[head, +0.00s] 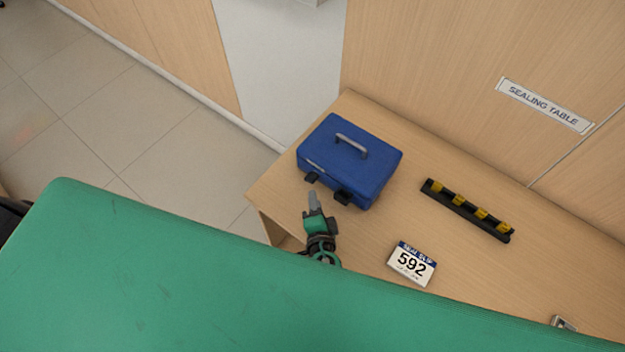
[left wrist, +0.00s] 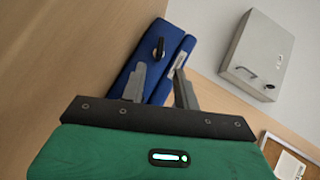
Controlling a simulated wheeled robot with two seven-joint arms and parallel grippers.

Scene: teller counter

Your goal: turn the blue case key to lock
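The blue case (head: 335,165) lies shut on the wooden table, with a grey handle on its lid and two black fittings on its near side. In the left wrist view the case (left wrist: 135,70) lies beyond my fingers. A black key-like piece (left wrist: 158,48) stands out from its face there. My left gripper (head: 313,196) is just in front of the case's near side in the head view. In the left wrist view its fingers (left wrist: 161,78) are apart with nothing between them, pointing at the case close to the black piece. My right gripper is in neither view.
A black strip with several yellow pieces (head: 467,210) lies right of the case. A "592" seal slip (head: 411,264) lies nearer. A small metallic item (head: 563,323) is at lower right. A grey metal box (left wrist: 258,55) shows in the left wrist view.

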